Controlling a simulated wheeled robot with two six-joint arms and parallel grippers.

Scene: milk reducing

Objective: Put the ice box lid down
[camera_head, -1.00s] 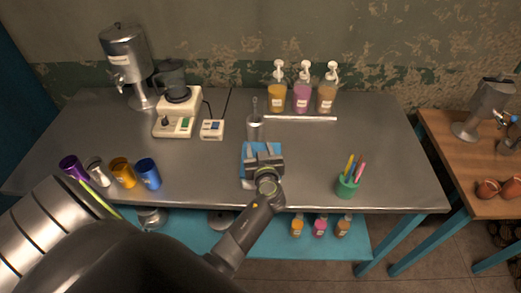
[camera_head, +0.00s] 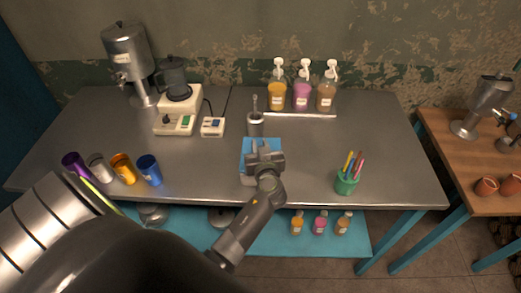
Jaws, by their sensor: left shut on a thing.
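The blue ice box lid (camera_head: 248,147) shows at the front middle of the steel table, partly hidden under my left gripper. My left gripper (camera_head: 264,158) is over the lid and shut on it, though its fingertips are hard to make out. A pale edge of what looks like the ice box shows just below the blue at its left side. I cannot tell how the lid sits against the box. My right gripper is not in view.
A metal cup with a tool (camera_head: 255,124) stands just behind the lid. A green cup with coloured sticks (camera_head: 346,184) stands to the right. Several coloured cups (camera_head: 122,168) stand at the left front. Pump bottles (camera_head: 302,96) stand at the back.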

